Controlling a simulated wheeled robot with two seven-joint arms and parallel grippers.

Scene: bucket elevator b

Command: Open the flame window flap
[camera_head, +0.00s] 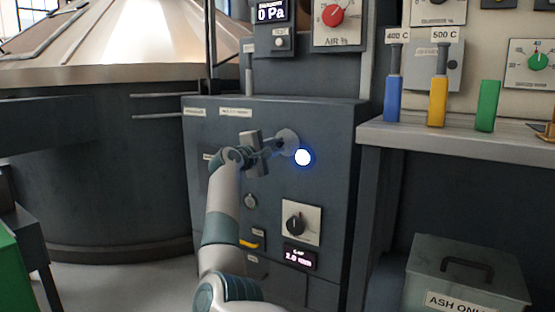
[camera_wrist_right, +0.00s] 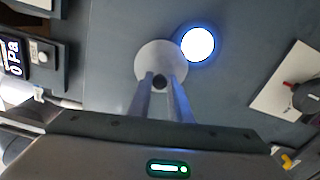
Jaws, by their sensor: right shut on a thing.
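The flame window flap (camera_head: 287,138) is a round grey disc on the front of the dark grey cabinet. The flame window (camera_head: 303,157) glows white with a blue rim, below and right of the disc in the head view. In the right wrist view the flap (camera_wrist_right: 150,53) sits beside the bright window (camera_wrist_right: 198,44), whose round face shows uncovered. My right gripper (camera_head: 279,146) is at the flap. In the right wrist view its two fingers (camera_wrist_right: 160,82) are shut on the small dark knob at the flap's middle. My left gripper is not in view.
The cabinet front (camera_head: 335,200) also bears a black dial (camera_head: 296,224), a small display (camera_head: 299,258) and a yellow handle (camera_head: 249,243). A shelf (camera_head: 460,137) with blue, yellow and green blocks is at right. An ash box (camera_head: 465,275) stands below it.

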